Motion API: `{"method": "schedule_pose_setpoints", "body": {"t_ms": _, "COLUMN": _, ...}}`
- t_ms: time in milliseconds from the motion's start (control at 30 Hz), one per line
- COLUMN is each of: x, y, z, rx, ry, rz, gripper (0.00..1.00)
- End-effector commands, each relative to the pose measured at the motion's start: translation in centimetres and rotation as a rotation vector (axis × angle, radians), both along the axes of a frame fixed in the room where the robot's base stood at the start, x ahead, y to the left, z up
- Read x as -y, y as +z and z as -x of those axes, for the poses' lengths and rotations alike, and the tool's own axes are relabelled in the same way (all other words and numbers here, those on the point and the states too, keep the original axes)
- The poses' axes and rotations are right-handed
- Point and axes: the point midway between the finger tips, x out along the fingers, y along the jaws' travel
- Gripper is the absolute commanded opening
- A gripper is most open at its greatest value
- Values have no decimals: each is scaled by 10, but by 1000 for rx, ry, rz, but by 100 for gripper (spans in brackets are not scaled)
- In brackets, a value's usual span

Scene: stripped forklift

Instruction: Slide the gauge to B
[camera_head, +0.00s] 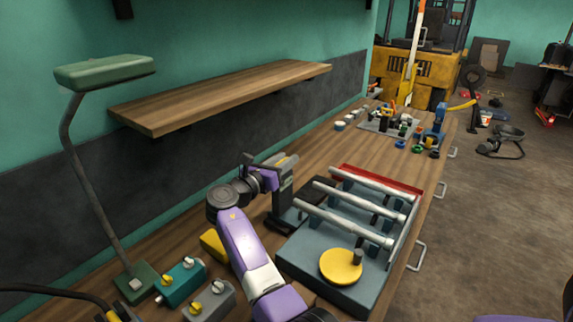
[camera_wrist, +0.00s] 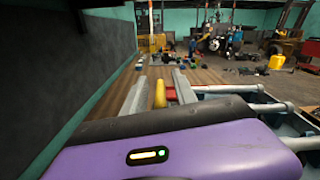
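My gripper (camera_head: 283,166) is at the end of my purple arm, over the back left side of the grey-blue rail fixture (camera_head: 300,262). In the wrist view its two grey fingers (camera_wrist: 159,78) are spread apart. A yellow upright piece (camera_wrist: 160,94) shows between them with gaps beside it, so I see no grip on it. A dark upright stand (camera_head: 283,205) is just below my gripper in the head view; it may be the gauge, but my gripper hides part of it. I cannot read any letter B in either view.
The fixture carries pale rails (camera_head: 345,224), a yellow disc (camera_head: 341,266) and a red back edge (camera_head: 376,180). Control boxes (camera_head: 180,282) and a green lamp (camera_head: 105,70) stand at the left. A wooden shelf (camera_head: 220,95) juts from the wall. The bench beyond is partly clear.

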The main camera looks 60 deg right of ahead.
Motion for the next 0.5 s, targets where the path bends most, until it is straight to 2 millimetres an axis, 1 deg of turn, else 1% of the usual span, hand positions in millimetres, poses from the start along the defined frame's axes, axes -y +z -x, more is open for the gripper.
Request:
{"method": "schedule_pose_setpoints", "body": {"t_ms": 33, "x": 5, "y": -2, "z": 0, "rx": 1, "ry": -1, "rz": 0, "gripper": 33}}
{"method": "schedule_pose_setpoints", "body": {"t_ms": 133, "x": 10, "y": -1, "z": 1, "rx": 1, "ry": 0, "rz": 0, "gripper": 33}}
{"method": "schedule_pose_setpoints", "body": {"t_ms": 400, "x": 11, "y": 0, "z": 1, "rx": 1, "ry": 1, "rz": 0, "gripper": 33}}
{"method": "schedule_pose_setpoints", "body": {"t_ms": 433, "x": 11, "y": 0, "z": 1, "rx": 1, "ry": 1, "rz": 0, "gripper": 29}}
{"method": "schedule_pose_setpoints", "body": {"t_ms": 500, "x": 11, "y": 0, "z": 1, "rx": 1, "ry": 1, "rz": 0, "gripper": 16}}
